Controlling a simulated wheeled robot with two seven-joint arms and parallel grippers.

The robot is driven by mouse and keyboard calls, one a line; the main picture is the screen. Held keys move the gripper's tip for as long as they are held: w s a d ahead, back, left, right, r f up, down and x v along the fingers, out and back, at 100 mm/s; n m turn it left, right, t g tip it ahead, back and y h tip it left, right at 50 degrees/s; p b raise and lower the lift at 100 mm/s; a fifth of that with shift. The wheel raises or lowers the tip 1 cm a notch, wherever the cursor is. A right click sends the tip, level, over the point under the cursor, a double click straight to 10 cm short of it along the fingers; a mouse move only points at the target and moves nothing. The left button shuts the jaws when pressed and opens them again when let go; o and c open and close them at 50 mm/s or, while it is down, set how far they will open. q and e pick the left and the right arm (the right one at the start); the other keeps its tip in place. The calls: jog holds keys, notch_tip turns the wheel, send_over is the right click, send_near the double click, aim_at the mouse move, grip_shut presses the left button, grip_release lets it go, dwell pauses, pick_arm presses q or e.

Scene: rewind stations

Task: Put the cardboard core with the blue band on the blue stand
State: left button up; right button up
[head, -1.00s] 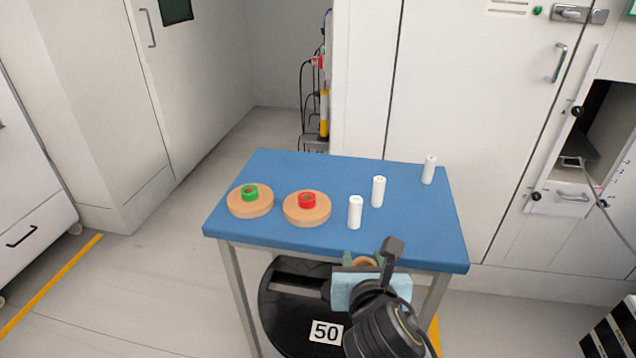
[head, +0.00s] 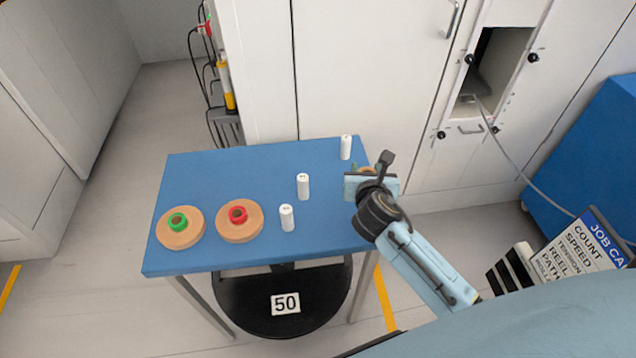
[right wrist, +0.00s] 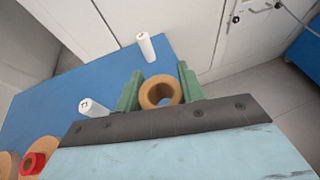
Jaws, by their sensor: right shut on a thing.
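My right gripper (head: 365,169) is over the right edge of the blue table (head: 225,170). In the right wrist view its green fingers (right wrist: 158,86) are shut on a tan cardboard core (right wrist: 147,92), seen end-on with its hole facing the camera. No blue band shows on this core from here; much of it is hidden. Only a sliver of it shows in the head view. I see no stand with a blue mark in these frames. My left gripper is not in view.
Tan discs with a green ring (head: 178,222) and a red ring (head: 238,214) lie on the table's left. White cylinders stand at the front (head: 287,218), middle (head: 303,187) and back right (head: 346,147). A sign (head: 583,252) and blue cabinet (head: 592,150) are at right.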

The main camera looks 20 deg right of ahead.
notch_tip(320, 180, down, 10)
jog(key=b, duration=0.3)
jog(key=shift+b, duration=0.4)
jog(key=shift+f, duration=0.1)
jog(key=o, duration=0.9)
jog(key=shift+o, duration=0.2)
jog(key=shift+s, duration=0.1)
jog(key=shift+s+a+r, duration=0.1)
jog(key=shift+r, duration=0.15)
jog(key=p+v, duration=0.2)
jog(key=v, duration=0.9)
jog(key=shift+s+a+r, duration=0.1)
jog(key=shift+s+r, duration=0.1)
jog(key=shift+s, duration=0.05)
